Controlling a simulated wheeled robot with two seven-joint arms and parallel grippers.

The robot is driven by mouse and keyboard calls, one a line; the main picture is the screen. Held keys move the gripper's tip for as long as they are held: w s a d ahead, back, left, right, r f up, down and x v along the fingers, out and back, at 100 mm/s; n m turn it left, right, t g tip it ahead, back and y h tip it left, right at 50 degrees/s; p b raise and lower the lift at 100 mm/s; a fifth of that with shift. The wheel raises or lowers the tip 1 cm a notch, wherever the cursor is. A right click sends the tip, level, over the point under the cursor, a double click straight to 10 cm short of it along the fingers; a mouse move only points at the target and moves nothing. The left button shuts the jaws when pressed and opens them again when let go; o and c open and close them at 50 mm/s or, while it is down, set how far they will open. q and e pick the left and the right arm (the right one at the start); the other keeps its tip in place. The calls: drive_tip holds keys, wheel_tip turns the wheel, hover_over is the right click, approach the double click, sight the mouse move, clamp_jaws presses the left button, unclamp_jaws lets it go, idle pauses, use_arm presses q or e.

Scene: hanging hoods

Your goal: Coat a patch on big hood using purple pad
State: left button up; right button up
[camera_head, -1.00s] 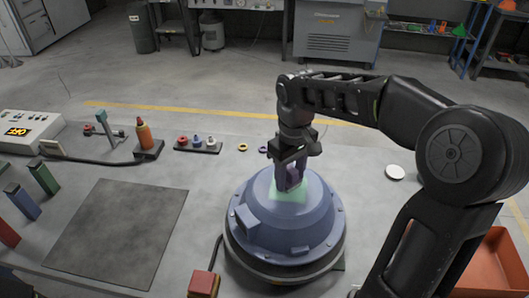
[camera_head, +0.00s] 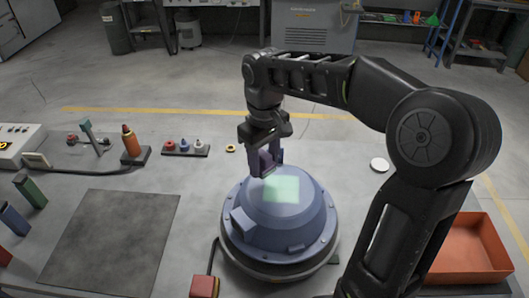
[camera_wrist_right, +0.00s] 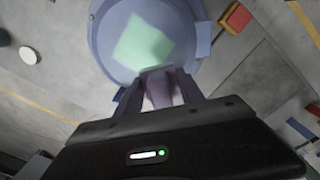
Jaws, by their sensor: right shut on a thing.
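The big hood is a blue dome (camera_head: 255,222) on a dark round base on the table. A pale green square patch (camera_head: 281,190) lies on its upper side; the patch also shows in the right wrist view (camera_wrist_right: 143,42). My right gripper (camera_head: 265,165) is shut on the purple pad (camera_head: 267,160), at the back left edge of the patch. In the wrist view the pad (camera_wrist_right: 158,88) sits between the fingers, just beside the patch. I cannot tell whether the pad touches the hood. My left gripper is not in view.
A dark mat (camera_head: 110,240) lies left of the hood, with green (camera_head: 32,194) and blue (camera_head: 14,219) blocks beyond it. An orange bottle (camera_head: 131,141) and a small rack (camera_head: 185,149) stand behind. A red block (camera_head: 204,286) is in front; an orange bin (camera_head: 468,255) is at right.

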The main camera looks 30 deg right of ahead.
drive_tip(key=shift+r, duration=1.3)
drive_tip(key=shift+s, duration=0.1)
